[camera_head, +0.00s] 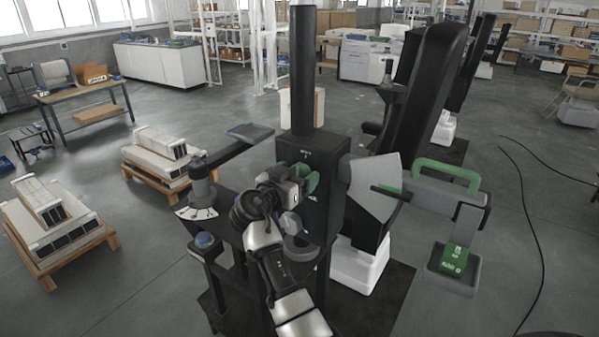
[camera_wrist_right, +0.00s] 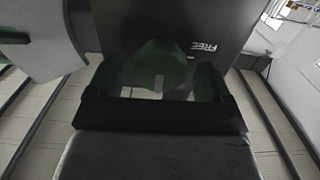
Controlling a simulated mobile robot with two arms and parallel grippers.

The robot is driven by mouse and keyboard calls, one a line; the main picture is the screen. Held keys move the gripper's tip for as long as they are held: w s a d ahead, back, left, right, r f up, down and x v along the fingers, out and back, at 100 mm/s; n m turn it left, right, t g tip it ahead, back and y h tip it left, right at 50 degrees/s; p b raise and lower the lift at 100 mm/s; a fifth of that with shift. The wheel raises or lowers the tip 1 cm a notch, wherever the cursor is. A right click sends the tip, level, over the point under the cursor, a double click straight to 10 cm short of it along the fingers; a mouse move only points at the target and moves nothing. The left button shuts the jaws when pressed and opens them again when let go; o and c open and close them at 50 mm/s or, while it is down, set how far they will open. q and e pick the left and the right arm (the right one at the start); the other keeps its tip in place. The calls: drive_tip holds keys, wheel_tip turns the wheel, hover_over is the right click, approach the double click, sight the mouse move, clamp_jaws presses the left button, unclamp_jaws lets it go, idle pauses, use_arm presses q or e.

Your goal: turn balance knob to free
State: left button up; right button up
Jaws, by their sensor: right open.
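The green balance knob (camera_head: 313,180) is on the front of the black column housing (camera_head: 325,155). Small white lettering shows above and below the knob, too small to read in the head view. My right gripper (camera_head: 299,181) is at the knob. In the right wrist view the dark green knob (camera_wrist_right: 158,58) lies between the open fingers of my right gripper (camera_wrist_right: 160,82). A short pale mark shows on the knob. The upside-down word FREE (camera_wrist_right: 204,47) is to its upper right. I cannot tell whether the fingers touch the knob. My left gripper is not in view.
A black stand with a dial (camera_head: 197,213) and a blue button (camera_head: 205,240) is left of my right arm. An arm with a green handle (camera_head: 447,172) reaches right from the column. Pallets of pale boxes (camera_head: 55,220) stand left, and a cable lies right.

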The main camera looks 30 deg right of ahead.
drive_tip(key=shift+a, duration=0.15)
drive_tip(key=shift+r, duration=0.1)
drive_tip(key=shift+c, duration=0.9)
drive_tip(key=c, duration=0.7)
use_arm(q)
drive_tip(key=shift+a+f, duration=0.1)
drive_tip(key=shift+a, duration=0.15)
